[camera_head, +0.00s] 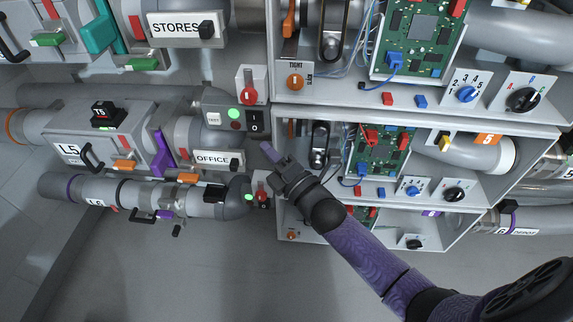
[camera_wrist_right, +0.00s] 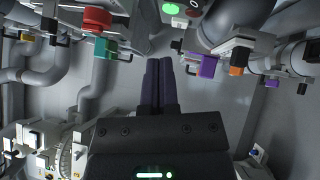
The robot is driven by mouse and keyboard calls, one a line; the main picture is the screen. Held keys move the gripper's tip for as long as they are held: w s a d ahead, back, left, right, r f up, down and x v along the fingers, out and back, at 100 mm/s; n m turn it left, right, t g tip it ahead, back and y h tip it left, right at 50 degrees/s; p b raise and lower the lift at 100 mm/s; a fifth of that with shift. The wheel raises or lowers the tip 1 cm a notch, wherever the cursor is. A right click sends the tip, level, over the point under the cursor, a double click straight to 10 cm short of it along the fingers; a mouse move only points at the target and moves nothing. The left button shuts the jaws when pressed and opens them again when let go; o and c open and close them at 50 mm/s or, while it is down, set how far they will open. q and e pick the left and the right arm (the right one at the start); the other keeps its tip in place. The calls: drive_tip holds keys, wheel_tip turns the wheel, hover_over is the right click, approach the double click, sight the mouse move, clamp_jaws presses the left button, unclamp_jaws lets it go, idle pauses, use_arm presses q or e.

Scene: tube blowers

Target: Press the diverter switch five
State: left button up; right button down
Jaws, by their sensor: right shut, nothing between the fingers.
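No switch in view reads as diverter five, so I cannot tell for sure which one it is. A black rocker switch (camera_head: 255,122) sits on a grey control box (camera_head: 226,104) with a lit green lamp. A black box marked T5 (camera_head: 103,114) sits on the L5 unit. A cabinet with an orange 5 label (camera_head: 488,139) has a blue rotary knob (camera_head: 412,190) and a black one (camera_head: 453,194). My right gripper (camera_head: 267,149) is shut and empty, its purple fingers a little below the rocker switch in the picture. The closed fingers (camera_wrist_right: 161,85) show in the wrist view. My left gripper is out of view.
The OFFICE plate (camera_head: 212,158) and pipes lie left of my right gripper. A red knob (camera_head: 248,95) is above it. Green circuit boards (camera_head: 380,150) fill the open cabinets to the right. Bare floor (camera_head: 160,270) lies below the pipes.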

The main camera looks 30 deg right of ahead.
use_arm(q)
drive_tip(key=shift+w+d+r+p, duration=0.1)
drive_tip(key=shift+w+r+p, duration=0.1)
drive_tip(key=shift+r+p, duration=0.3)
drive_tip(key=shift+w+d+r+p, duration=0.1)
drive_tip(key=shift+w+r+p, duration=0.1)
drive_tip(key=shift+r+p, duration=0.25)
use_arm(e)
drive_tip(key=v, duration=0.3)
drive_tip(key=r+v, duration=0.1)
drive_tip(key=v, duration=0.1)
drive_tip(key=shift+s, duration=0.4)
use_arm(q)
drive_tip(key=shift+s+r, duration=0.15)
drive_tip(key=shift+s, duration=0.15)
